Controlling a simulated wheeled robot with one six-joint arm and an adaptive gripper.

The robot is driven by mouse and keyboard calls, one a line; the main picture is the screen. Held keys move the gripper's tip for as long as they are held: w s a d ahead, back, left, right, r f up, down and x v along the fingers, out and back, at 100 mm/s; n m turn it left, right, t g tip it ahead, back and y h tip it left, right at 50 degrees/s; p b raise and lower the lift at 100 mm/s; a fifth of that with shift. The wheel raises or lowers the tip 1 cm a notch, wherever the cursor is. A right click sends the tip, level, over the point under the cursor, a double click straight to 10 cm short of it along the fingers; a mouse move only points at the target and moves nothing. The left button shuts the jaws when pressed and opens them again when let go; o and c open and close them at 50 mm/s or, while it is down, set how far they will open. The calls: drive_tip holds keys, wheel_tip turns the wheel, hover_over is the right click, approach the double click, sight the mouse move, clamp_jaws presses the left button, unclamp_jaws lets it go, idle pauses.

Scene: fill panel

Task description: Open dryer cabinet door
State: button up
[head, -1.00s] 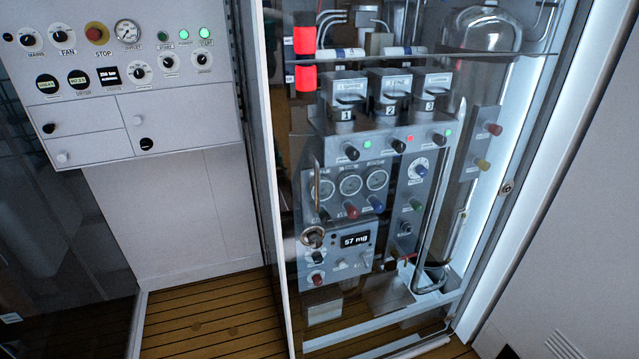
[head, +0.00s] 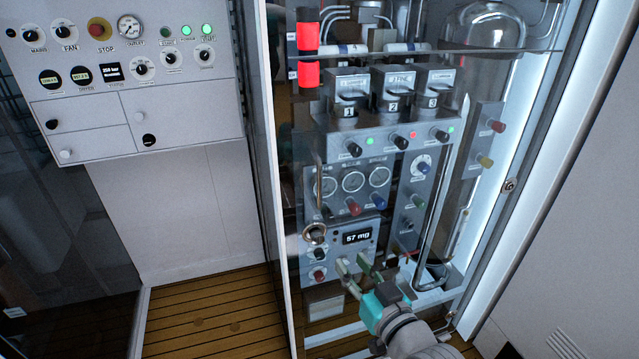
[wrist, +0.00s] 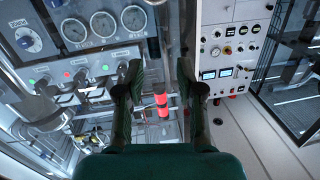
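The dryer cabinet (head: 511,187) is the tall one with a see-through front, holding gauges, valves and a display reading 57 mg. Its glass door appears shut, though the clear pane is hard to make out. A slim upright bar (head: 317,170) and a round metal ring fitting (head: 314,233) show near the door's left side. My gripper (head: 354,264) is low in front of the cabinet, right of and below the ring fitting, and apart from it. Its two fingers are spread and empty. They also show apart in the wrist view (wrist: 159,75).
A control panel (head: 120,85) with knobs, lamps and a red stop button hangs on the wall at left. A slatted wooden floor (head: 215,310) lies below it. A pale wall panel (head: 575,230) stands close on the right. Dark glass (head: 60,230) is at far left.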

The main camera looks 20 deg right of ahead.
drive_tip(key=n+y, duration=0.2)
approach(321, 181)
drive_tip(key=x, duration=1)
drive_tip(key=shift+w+a, duration=0.1)
drive_tip(key=shift+w, duration=0.2)
clamp_jaws()
